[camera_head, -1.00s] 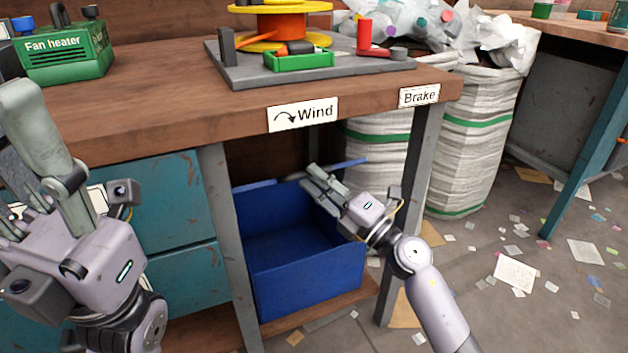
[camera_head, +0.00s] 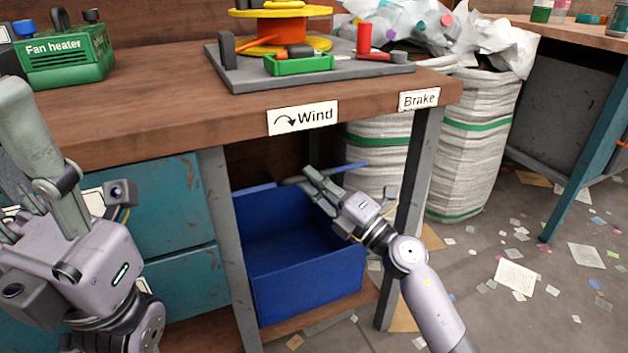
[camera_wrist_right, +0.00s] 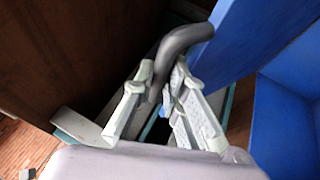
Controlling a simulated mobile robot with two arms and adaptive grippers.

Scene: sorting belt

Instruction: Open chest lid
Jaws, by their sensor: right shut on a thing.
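The blue chest (camera_head: 305,290) stands on the low shelf under the workbench, its inside visible from above. Its blue lid (camera_head: 350,167) shows as a thin raised strip at the back, partly hidden by my right gripper. In the right wrist view the lid (camera_wrist_right: 245,40) is a tilted blue panel, apart from the chest's blue wall (camera_wrist_right: 285,110). My right gripper (camera_head: 308,182) is shut on the lid's grey curved handle (camera_wrist_right: 183,42), which passes between its fingers. My left gripper (camera_head: 35,165) is at the left edge, away from the chest; its fingertips are unclear.
The workbench top (camera_head: 170,105) overhangs the chest. Bench legs (camera_head: 415,215) stand on both sides of it, with teal drawers (camera_head: 185,285) at left. White sacks (camera_head: 475,150) stand behind at right. The floor at right has scattered paper.

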